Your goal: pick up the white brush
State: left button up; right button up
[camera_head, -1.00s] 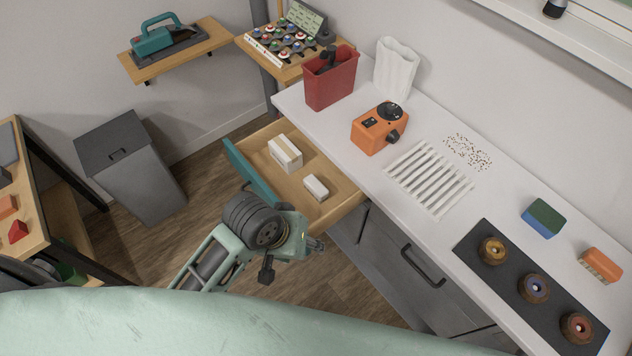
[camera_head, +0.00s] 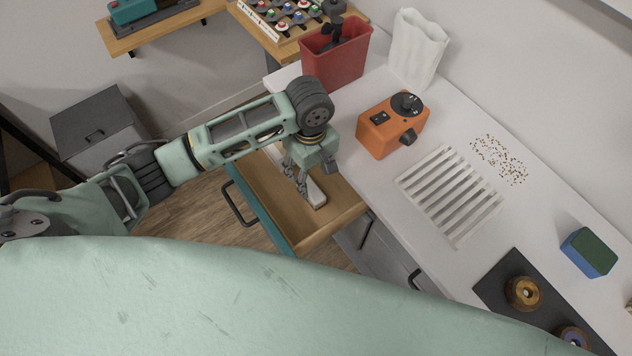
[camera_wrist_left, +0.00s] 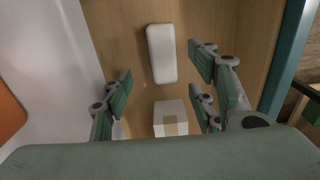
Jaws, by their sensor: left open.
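The white brush (camera_head: 317,194) lies in the open drawer, partly hidden by my left gripper in the head view. In the left wrist view, the brush (camera_wrist_left: 161,54) is a white rounded block lying lengthwise on the wooden drawer floor, in the upper middle; no bristles show. My left gripper (camera_head: 298,178) is over the drawer, fingers pointing down close to the brush. In the wrist view, its fingers (camera_wrist_left: 161,88) are spread and empty, with the brush ahead between them, towards the top. My right gripper is not in view.
A white box with a tan band (camera_wrist_left: 171,118) lies in the drawer near the brush. The drawer's teal front (camera_head: 262,215) and wooden sides surround them. On the counter beside it stand an orange device (camera_head: 385,128), a red bin (camera_head: 338,60) and a white slatted rack (camera_head: 450,195).

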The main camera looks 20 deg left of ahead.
aim_at(311, 188)
pick_arm(q)
jog(key=f, duration=0.1)
jog(key=s+f, duration=0.1)
jog(key=f, duration=0.1)
jog(key=shift+f+p, duration=0.15)
jog(key=shift+p, duration=0.15)
notch_tip(311, 188, down, 3)
jog(key=shift+r, duration=0.1)
jog(key=shift+f, duration=0.5)
jog(key=c, duration=0.7)
jog(key=shift+c, duration=1)
jog(key=c, duration=0.4)
jog(key=shift+o, duration=0.2)
jog(key=shift+w+r, duration=0.1)
jog(key=shift+r, duration=0.4)
notch_tip(311, 188, up, 9)
jog(key=shift+r, duration=0.1)
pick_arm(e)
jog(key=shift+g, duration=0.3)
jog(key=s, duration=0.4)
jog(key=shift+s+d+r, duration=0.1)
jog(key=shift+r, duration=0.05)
